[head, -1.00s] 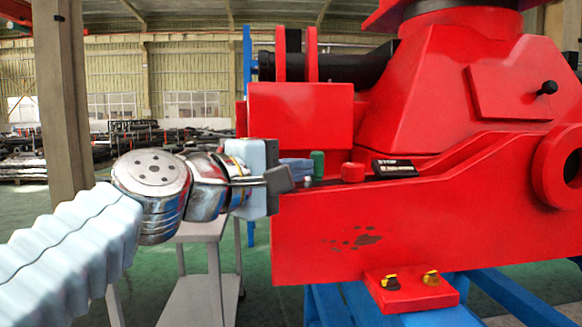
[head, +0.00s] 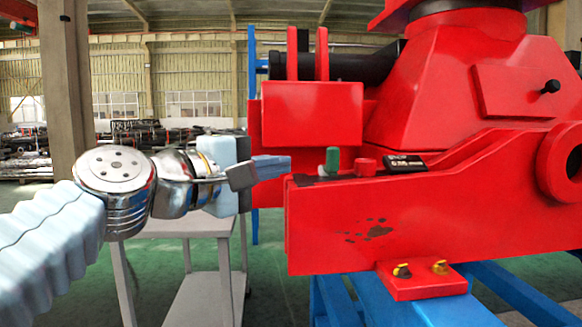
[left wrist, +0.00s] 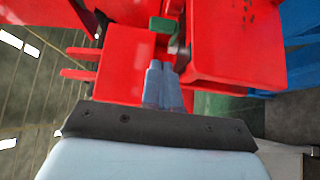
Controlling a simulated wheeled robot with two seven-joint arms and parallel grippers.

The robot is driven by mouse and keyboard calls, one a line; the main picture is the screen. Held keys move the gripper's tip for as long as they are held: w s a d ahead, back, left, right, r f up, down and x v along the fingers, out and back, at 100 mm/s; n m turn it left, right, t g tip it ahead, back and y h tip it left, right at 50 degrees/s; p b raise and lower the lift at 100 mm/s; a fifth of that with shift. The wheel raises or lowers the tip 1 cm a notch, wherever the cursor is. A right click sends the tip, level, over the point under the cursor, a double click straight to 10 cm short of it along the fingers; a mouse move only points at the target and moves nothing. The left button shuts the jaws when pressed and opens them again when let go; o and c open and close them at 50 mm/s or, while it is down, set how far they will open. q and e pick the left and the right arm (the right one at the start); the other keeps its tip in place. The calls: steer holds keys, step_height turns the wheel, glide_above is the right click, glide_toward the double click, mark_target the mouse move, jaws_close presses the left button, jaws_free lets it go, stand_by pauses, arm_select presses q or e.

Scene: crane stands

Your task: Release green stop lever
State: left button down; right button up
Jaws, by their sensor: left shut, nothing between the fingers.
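The green stop lever (head: 332,160) stands upright on the red crane base (head: 335,225), with a small grey part at its foot. A red knob (head: 365,167) sits just right of it. In the left wrist view the lever's green top (left wrist: 163,24) shows just beyond the fingertips. My left gripper (head: 288,165) is shut and empty, left of the lever with a small gap between them. Its blue-grey fingers (left wrist: 161,66) lie close together in the left wrist view. My right gripper is not in view.
A black label plate (head: 406,163) lies right of the red knob. A grey table (head: 190,226) stands below my left arm. Blue stand beams (head: 425,312) support the crane. The space left of the base is open.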

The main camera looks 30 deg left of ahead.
arm_select(q)
steer(key=v, duration=0.7)
steer(key=shift+d, duration=0.1)
